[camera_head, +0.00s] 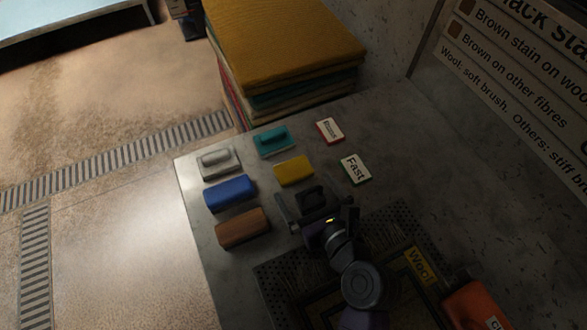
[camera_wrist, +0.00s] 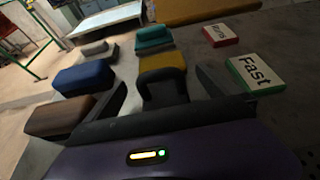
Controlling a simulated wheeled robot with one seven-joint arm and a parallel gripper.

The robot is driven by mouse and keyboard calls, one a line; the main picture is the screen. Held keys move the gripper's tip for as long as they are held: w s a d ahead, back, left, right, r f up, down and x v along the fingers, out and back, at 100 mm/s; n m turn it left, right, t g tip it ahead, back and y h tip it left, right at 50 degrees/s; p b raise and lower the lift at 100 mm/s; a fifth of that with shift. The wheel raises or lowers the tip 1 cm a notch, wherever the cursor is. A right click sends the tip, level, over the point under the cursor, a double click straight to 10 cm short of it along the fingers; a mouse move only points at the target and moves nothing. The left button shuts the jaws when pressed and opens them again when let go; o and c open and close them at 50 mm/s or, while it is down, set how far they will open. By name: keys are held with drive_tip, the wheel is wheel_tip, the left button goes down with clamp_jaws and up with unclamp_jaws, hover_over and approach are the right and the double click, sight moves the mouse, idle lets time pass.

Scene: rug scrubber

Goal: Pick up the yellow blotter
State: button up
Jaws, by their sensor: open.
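The yellow blotter (camera_head: 294,170) is a small block lying on the grey worktop, in the middle of a group of cleaning tools. In the wrist view the yellow blotter (camera_wrist: 163,62) shows ahead, beyond a black handled tool (camera_wrist: 165,90). My gripper (camera_head: 317,211) is open, its fingers apart, on the near side of the blotter and not touching it. In the wrist view my gripper (camera_wrist: 162,82) has one finger on each side of the black tool. I cannot tell whether they touch it. The blotter's near lower part is hidden by the black tool.
Blue (camera_head: 230,193) and brown (camera_head: 242,228) blocks lie left of my gripper. A yellow-topped stack (camera_head: 285,40) stands behind. An orange container (camera_head: 473,306) is near right.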

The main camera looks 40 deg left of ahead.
sight(298, 177)
drive_tip(key=x, duration=0.4)
drive_tip(key=shift+w+a, duration=0.1)
drive_tip(key=shift+w, duration=0.1)
drive_tip(key=c, duration=1.3)
wheel_tip(298, 177, up, 20)
drive_tip(key=p, duration=0.2)
drive_tip(key=shift+p, duration=0.35)
